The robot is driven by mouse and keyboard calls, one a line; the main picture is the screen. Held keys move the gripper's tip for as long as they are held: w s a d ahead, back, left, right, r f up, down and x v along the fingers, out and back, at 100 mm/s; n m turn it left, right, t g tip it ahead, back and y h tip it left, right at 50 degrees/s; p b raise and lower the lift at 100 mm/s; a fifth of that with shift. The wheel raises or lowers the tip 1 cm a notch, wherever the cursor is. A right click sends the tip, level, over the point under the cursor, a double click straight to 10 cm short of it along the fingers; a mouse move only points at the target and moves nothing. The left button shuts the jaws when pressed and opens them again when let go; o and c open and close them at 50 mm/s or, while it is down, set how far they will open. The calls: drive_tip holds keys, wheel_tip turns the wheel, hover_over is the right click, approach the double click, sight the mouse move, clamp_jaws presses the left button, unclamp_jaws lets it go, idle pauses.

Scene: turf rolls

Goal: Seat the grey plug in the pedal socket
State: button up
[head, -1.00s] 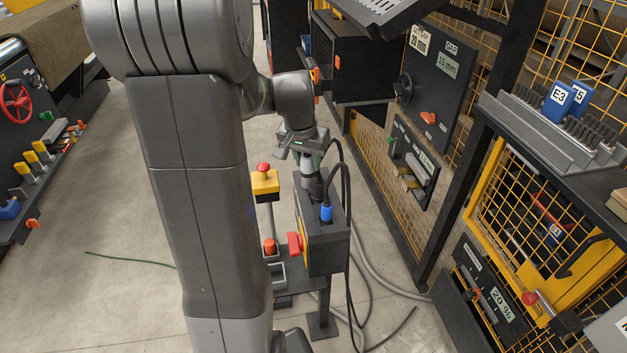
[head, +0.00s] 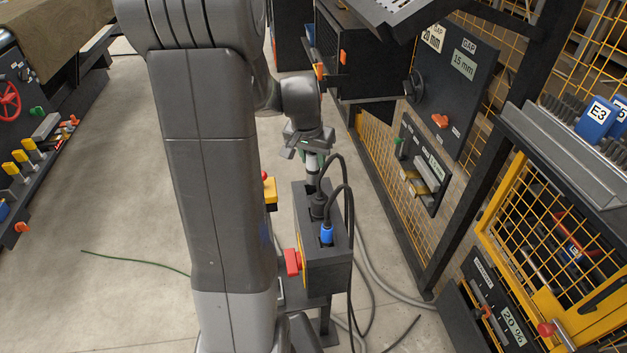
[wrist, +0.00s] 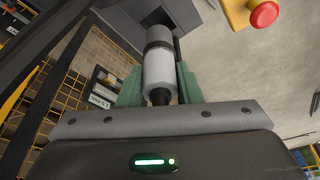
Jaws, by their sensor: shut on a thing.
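My gripper (head: 312,158) is shut on the grey plug (wrist: 158,72), with green fingers on both sides of it in the wrist view. The plug is a light grey cylinder with a dark band and a black cable end toward my wrist. In the head view the plug (head: 312,175) shows below the gripper, upright, at the far end of a dark socket box (head: 325,271). I cannot tell whether it is in a socket; its tip and the socket mouth are hidden. A black plug (head: 318,206) and a blue plug (head: 327,234) stand in the box's top, nearer me.
Black cables (head: 348,215) arch over the box's right side. A red knob (head: 292,262) sticks out on its left. A yellow box with a red button (wrist: 263,14) stands close by. A dark machine panel and yellow mesh fence (head: 385,190) line the right.

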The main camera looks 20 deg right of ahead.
sight(313, 174)
drive_tip(key=shift+f, duration=3.2)
drive_tip(key=shift+f, duration=0.1)
drive_tip(key=shift+f, duration=0.15)
drive_tip(key=o, duration=1)
drive_tip(key=shift+o, duration=0.2)
drive_tip(key=shift+r, duration=0.6)
drive_tip(key=v, duration=1.1)
drive_tip(key=shift+s+a+r, duration=0.1)
drive_tip(key=shift+s+r, duration=0.05)
